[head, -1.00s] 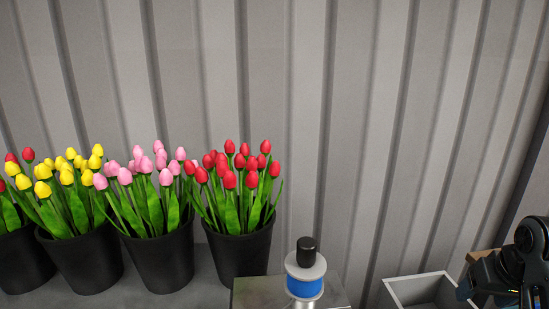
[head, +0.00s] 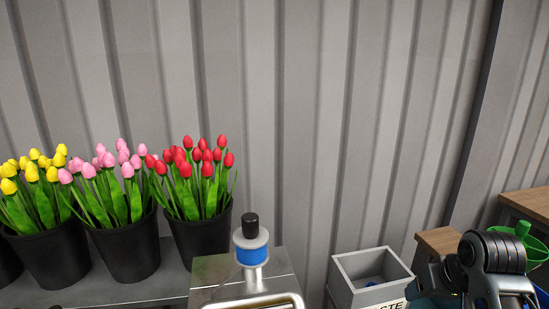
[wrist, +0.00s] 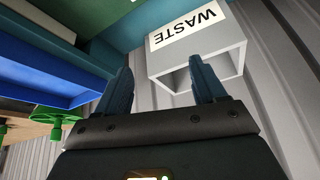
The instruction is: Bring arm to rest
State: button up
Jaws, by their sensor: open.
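My gripper (wrist: 165,88) shows in the wrist view with its two dark blue fingers apart and nothing between them. Its fingertips point toward a grey box (wrist: 217,58) with a white "WASTE" label, apart from it as far as I can tell.
Black buckets of yellow, pink and red tulips (head: 205,160) stand on a shelf at the left. A wooden surface (head: 530,203) and a green wheel-like part (head: 520,232) are at the right. A corrugated wall closes the back.

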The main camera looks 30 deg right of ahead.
jog(key=a+f+t, duration=0.1)
jog(key=a+f, duration=0.1)
jog(key=a, duration=0.3)
jog(key=s+a+f+n+t, duration=0.1)
jog(key=a+f, duration=0.1)
jog(key=a, duration=0.3)
jog(key=s+a+f+t, duration=0.1)
jog(key=a+f, duration=0.2)
jog(key=a, duration=0.3)
jog(key=shift+s, duration=0.2)
jog(key=shift+n+t, duration=0.4)
jog(key=shift+t, duration=0.4)
jog(key=s+a, duration=0.2)
jog(key=a, duration=0.1)
jog(key=s+a, duration=0.1)
jog(key=shift+s+a+f, duration=0.3)
jog(key=shift+f, duration=0.05)
jog(key=shift+n+t, duration=0.4)
jog(key=shift+t, duration=0.1)
jog(key=s+a, duration=0.3)
jog(key=s, duration=0.1)
jog(key=shift+s+a+r, duration=0.1)
jog(key=shift+a+r, duration=0.05)
jog(key=shift+r, duration=0.15)
jog(key=s+a+r+n+t+y, duration=0.2)
jog(key=s+a+r+n+t, duration=0.2)
jog(key=s+r, duration=0.8)
jog(key=s, duration=0.4)
jog(key=shift+y+b, duration=0.3)
jog(key=shift+b, duration=0.1)
